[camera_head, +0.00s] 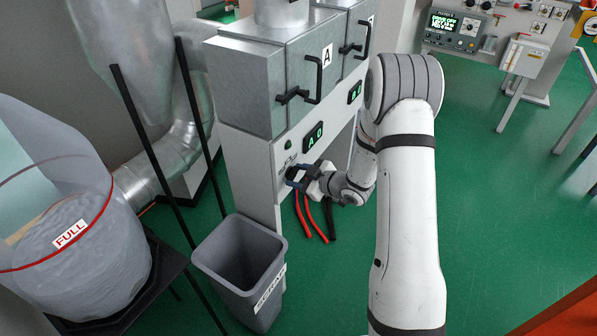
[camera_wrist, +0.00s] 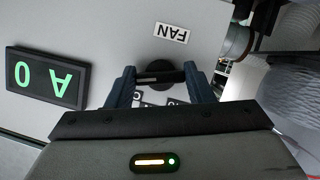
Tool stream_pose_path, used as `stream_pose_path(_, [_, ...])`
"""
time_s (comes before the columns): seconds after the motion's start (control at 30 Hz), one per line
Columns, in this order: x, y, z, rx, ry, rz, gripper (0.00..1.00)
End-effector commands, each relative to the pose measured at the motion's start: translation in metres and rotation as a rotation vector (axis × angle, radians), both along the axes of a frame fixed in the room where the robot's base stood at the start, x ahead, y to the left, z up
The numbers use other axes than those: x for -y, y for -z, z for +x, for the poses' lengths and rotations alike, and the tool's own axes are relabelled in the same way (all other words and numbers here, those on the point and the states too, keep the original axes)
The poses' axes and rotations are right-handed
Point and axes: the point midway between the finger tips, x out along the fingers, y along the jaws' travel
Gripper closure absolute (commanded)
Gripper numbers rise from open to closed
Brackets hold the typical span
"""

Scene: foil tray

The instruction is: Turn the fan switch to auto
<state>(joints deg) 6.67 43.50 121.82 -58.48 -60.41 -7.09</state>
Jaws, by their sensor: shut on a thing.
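The fan switch (camera_wrist: 160,76) is a black round knob with a bar grip on the pale machine panel. In the wrist view its bar lies roughly level across the picture. A white FAN label (camera_wrist: 171,33), upside down there, sits above it. My gripper (camera_wrist: 158,78) has one finger on each side of the knob and is shut on it. Small position labels (camera_wrist: 175,102) below the knob are partly hidden by my gripper, so I cannot read the setting. In the head view my gripper (camera_head: 299,177) reaches the panel's lower part and mostly covers the knob.
A green A0 display (camera_head: 314,135) is above the switch, with a handled grey door (camera_head: 300,85) higher up. A grey bin (camera_head: 240,262) stands below left. Red and black hoses (camera_head: 312,217) hang under the panel. Green floor (camera_head: 500,215) lies clear to the right.

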Motion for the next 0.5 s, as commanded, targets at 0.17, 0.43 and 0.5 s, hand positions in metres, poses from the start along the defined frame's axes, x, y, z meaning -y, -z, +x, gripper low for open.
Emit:
stream_pose_path(0.17, [0.0008,-0.0048,0.0004,-0.137,-0.001,0.099,0.76])
stream_pose_path(0.43, [0.001,-0.0043,0.001,-0.344,-0.002,0.252,0.76])
stream_pose_path(0.5, [0.0013,-0.0042,0.0013,-0.397,-0.001,0.291,0.76])
